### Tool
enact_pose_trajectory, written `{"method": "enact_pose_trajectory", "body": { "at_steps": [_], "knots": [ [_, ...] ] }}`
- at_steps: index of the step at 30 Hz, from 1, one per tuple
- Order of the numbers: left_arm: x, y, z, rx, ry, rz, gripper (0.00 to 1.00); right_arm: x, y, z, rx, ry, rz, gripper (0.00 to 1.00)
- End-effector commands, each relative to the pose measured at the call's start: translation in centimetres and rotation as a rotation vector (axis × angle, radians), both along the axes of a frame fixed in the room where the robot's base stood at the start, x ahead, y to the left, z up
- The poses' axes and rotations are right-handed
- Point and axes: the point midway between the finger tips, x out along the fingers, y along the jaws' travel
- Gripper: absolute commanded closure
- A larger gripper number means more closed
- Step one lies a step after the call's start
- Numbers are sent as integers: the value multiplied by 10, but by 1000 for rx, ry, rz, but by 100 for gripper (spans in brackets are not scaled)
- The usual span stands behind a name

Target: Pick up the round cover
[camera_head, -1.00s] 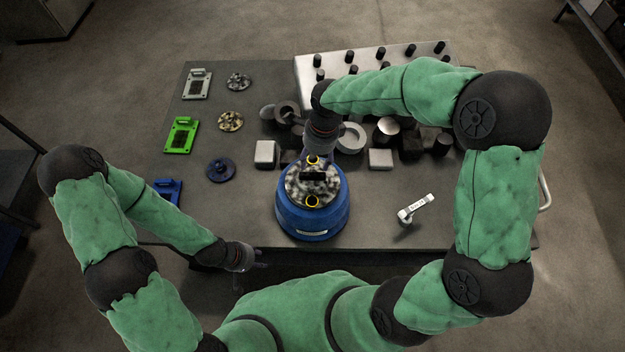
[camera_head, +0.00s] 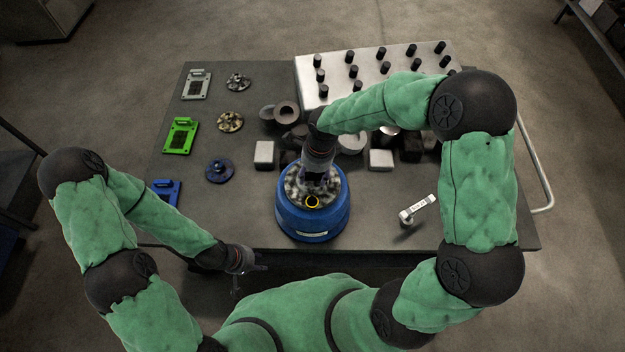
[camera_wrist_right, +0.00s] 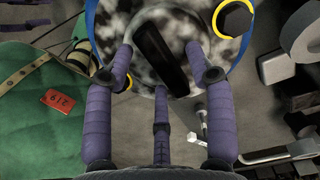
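The round cover (camera_head: 295,188) is a mottled black-and-white disc on top of a blue drum (camera_head: 312,220). In the right wrist view the cover (camera_wrist_right: 108,28) has a dark bar handle (camera_wrist_right: 163,58) across it and yellow-ringed black knobs near its rim. My right gripper (camera_wrist_right: 161,62) is open over the cover, with purple fingers on both sides of the handle; I cannot tell whether they touch it. In the head view my right gripper (camera_head: 313,183) hides part of the cover. My left gripper (camera_head: 254,273) is empty near the table's front edge, its fingers spread.
Smaller discs, a green plate (camera_head: 180,135), a grey plate (camera_head: 196,84) and a blue plate (camera_head: 166,191) lie at the left. A pegged silver block (camera_head: 330,92) and several dark parts stand behind. A silver-handled tool (camera_head: 418,208) is at the right.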

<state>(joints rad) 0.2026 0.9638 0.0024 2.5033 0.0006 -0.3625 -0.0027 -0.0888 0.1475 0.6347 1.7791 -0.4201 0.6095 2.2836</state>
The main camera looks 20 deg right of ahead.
Motion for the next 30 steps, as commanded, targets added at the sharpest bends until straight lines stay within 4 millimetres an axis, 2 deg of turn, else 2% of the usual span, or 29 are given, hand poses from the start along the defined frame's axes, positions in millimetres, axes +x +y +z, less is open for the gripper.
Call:
{"method": "enact_pose_trajectory", "body": {
  "at_steps": [1,5,6,15,19,24,30],
  "knots": [
    [0,0,0,0,0,0,60,0,0,0,0,0,0,61],
    [0,0,0,0,0,0,60,0,0,0,0,0,0,98],
    [0,0,0,0,0,0,60,0,0,0,0,0,0,100],
    [0,0,0,0,0,0,60,1,0,2,0,-3,0,100],
    [0,0,2,0,0,0,60,2,0,9,0,-6,-1,100],
    [0,0,7,0,0,0,60,2,0,36,2,-9,-2,100],
    [0,0,13,0,0,0,60,-29,9,72,2,-8,2,100]
  ]
}}
